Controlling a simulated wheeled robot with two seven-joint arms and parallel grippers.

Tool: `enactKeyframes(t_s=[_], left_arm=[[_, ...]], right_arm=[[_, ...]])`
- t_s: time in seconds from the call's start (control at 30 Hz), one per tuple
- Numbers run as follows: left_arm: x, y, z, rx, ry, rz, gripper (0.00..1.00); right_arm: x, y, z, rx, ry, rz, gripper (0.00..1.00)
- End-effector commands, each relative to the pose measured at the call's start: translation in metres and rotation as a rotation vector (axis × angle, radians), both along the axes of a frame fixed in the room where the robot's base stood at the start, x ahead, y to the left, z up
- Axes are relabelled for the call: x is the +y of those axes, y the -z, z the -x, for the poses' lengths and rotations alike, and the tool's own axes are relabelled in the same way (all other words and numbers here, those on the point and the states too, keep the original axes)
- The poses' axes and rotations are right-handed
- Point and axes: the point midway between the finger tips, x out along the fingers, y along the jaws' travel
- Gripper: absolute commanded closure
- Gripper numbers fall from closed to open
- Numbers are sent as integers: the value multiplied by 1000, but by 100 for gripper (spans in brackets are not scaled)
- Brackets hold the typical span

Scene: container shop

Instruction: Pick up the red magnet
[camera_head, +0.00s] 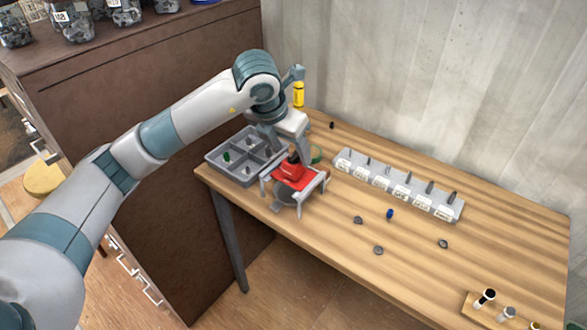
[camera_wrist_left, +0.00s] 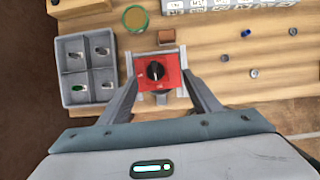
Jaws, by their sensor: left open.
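In the left wrist view the red magnet (camera_wrist_left: 146,76) lies between the two fingers. My left gripper (camera_head: 287,207) reaches down over it, open, with one finger on each side. I cannot tell whether the fingers touch it. The arm and fingers hide part of it in the head view. My right gripper is not in view.
A grey four-compartment tray (camera_head: 213,161) with small parts stands left of the magnet. A grey labelled rack (camera_head: 398,189) with upright bits stands at the back. A small blue part (camera_head: 390,214) and several grey pieces lie to the right. A green-rimmed round item (camera_wrist_left: 135,18) is behind the magnet.

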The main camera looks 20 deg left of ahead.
Motion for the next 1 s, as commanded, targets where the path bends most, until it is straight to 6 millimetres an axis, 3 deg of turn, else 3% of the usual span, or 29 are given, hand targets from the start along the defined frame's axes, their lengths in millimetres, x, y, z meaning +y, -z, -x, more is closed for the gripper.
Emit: enactKeyframes(t_s=[0.33,0.73,1.0], left_arm=[[0,4,-5,2,-2,0,42],[-1,41,-26,3,0,-1,42],[-1,45,-27,0,0,-1,42]], right_arm=[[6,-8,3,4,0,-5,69],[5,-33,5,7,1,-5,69],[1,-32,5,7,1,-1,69]])
